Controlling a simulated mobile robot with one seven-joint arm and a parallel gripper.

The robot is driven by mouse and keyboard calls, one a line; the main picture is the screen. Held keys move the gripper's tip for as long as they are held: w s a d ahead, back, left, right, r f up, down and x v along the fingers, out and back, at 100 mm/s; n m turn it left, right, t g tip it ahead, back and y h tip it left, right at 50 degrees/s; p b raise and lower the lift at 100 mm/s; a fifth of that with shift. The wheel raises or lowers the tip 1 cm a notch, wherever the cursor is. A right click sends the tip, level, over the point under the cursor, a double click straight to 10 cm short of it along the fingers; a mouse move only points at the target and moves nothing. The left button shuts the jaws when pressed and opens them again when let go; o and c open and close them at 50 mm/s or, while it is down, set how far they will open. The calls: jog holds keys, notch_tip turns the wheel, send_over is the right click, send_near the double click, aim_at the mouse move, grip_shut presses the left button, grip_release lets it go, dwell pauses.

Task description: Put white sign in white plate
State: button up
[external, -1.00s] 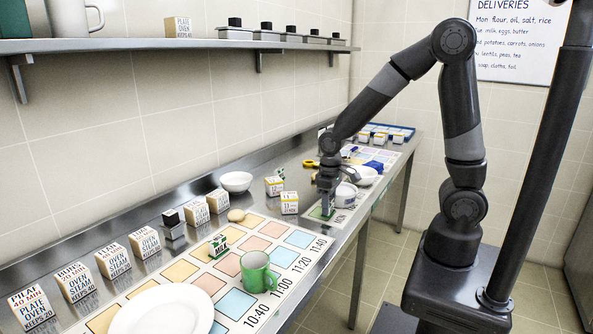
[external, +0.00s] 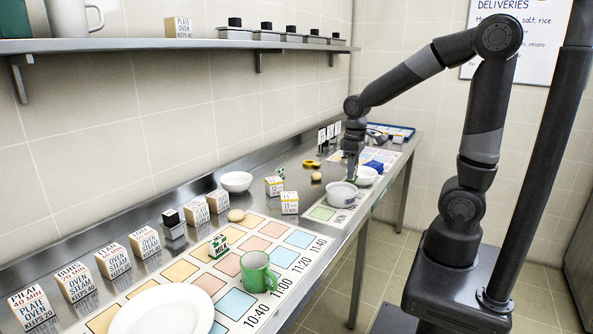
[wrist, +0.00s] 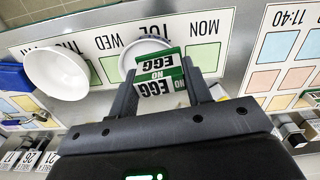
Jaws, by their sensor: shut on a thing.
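My gripper (external: 351,176) is shut on a small white sign with green bands (wrist: 158,75), which reads "NO EGG". In the wrist view the sign sits between my two fingertips (wrist: 163,88), above a round pale dish (wrist: 127,62) that it partly hides. In the external view my gripper is just behind and above that dish (external: 342,198), and the sign is hardly visible. A large white plate (external: 165,312) lies at the near left end of the counter, far from my gripper and cut by the frame edge.
A white bowl (external: 366,176) stands beside my gripper; it also shows in the wrist view (wrist: 57,75). A green mug (external: 258,272), a green sign (external: 218,246) and labelled boxes (external: 145,242) stand along the counter. Another bowl (external: 236,181) is near the wall.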

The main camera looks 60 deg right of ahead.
jog(key=w+a+r+n, duration=0.1)
jog(key=w+a+n, duration=0.2)
jog(key=w+a, duration=0.45)
jog(key=w+a+r+n, duration=0.1)
jog(key=w+a+n, duration=0.35)
jog(key=a, duration=0.65)
jog(key=w+a+r+n, duration=0.1)
jog(key=w+a+n, duration=0.2)
jog(key=w+a, duration=0.55)
jog(key=n, duration=0.6)
send_over(176, 316)
jog(key=f, duration=0.9)
jog(key=shift+w+d+f, duration=0.1)
jog(key=shift+d, duration=0.2)
jog(key=shift+a+f, duration=0.3)
jog(key=shift+a, duration=0.05)
jog(key=shift+f, duration=1.9)
